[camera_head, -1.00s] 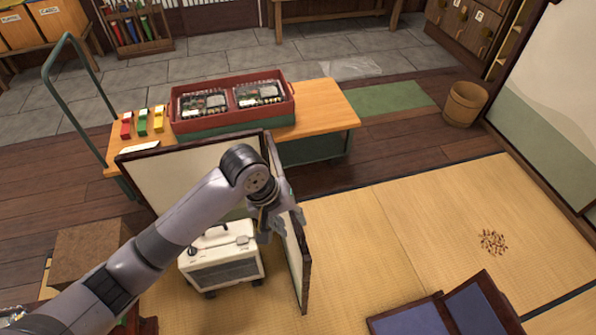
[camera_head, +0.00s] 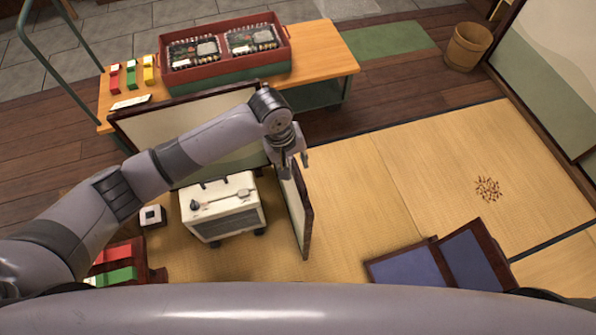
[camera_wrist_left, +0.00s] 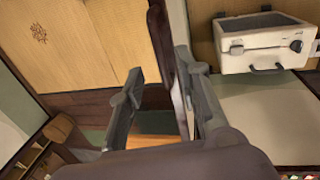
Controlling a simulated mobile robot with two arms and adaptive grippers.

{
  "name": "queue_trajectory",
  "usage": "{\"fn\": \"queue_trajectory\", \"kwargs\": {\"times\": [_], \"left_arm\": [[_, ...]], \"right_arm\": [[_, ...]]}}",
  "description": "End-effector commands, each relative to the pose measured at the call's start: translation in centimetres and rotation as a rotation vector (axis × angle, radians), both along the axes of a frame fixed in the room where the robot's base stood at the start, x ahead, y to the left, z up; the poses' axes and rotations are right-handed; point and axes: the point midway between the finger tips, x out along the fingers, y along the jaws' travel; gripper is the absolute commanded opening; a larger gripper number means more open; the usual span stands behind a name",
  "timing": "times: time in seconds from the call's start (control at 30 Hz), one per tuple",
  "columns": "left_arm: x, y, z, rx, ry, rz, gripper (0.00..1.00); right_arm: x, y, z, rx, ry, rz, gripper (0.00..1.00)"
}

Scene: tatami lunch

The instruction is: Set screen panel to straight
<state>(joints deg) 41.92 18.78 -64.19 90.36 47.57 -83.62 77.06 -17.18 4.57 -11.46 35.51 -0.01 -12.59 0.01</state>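The folding screen has cream panels in dark frames. Its back panel (camera_head: 140,133) stands along the cart's near side, and its right panel (camera_head: 296,212) is angled toward me, so the screen is bent at the hinge. My left gripper (camera_head: 293,165) is at the right panel's upper edge, near the hinge. In the left wrist view the open fingers (camera_wrist_left: 165,110) lie on either side of the panel's dark edge (camera_wrist_left: 163,40), which is nearer the right finger. Contact cannot be told. My right gripper is out of view.
A cream box-shaped appliance (camera_head: 222,212) stands inside the screen's bend. Behind is a wooden cart (camera_head: 325,60) with a red tray (camera_head: 226,75). Blue cushioned seats (camera_head: 412,268) are at the lower right. The tatami right of the panel (camera_head: 365,205) is clear.

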Motion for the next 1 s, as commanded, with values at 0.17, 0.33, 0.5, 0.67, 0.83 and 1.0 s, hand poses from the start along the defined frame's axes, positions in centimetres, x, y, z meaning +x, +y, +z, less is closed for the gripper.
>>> {"fn": "queue_trajectory", "kwargs": {"times": [0.17,0.33,0.5,0.67,0.83,1.0], "left_arm": [[0.2,-0.6,-3.2,0.001,0.0,0.001,0.31],[0.3,-0.8,-4.7,0.001,0.0,0.001,0.31],[0.3,-1.0,-5.1,-0.001,-0.001,0.0,0.31],[0.3,-0.9,-5.0,-0.001,-0.001,0.0,0.31],[0.3,-0.9,-5.0,-0.001,-0.001,0.0,0.21],[0.3,-0.9,-5.0,-0.001,-0.001,0.0,0.1]], "right_arm": [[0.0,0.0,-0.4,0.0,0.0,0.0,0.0],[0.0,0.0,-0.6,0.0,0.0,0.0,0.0],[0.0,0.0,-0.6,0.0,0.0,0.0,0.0],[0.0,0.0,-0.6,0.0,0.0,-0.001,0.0],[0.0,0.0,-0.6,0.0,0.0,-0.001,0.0],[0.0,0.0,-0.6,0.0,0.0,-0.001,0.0]]}}
